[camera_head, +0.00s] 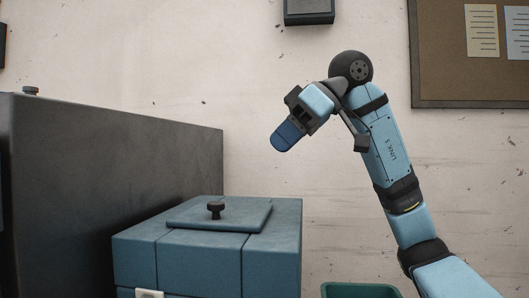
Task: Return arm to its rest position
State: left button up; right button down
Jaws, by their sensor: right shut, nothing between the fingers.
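My right arm (388,150) comes up from the lower right, bends at a dark joint high in the picture and ends in my right gripper (285,137). The gripper points down and to the left, with dark blue fingers shut and nothing between them. It hangs in free air above and to the right of the blue box, apart from it. My left gripper is not in view.
A blue box (205,262) with a black knob (215,209) on its lid stands at lower middle. A large dark grey cabinet (120,160) stands at left. A green bin's rim (360,290) shows at the bottom. A corkboard (440,60) hangs at upper right.

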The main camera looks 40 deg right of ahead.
jog(key=shift+s+d+r, duration=0.2)
jog(key=shift+r, duration=0.05)
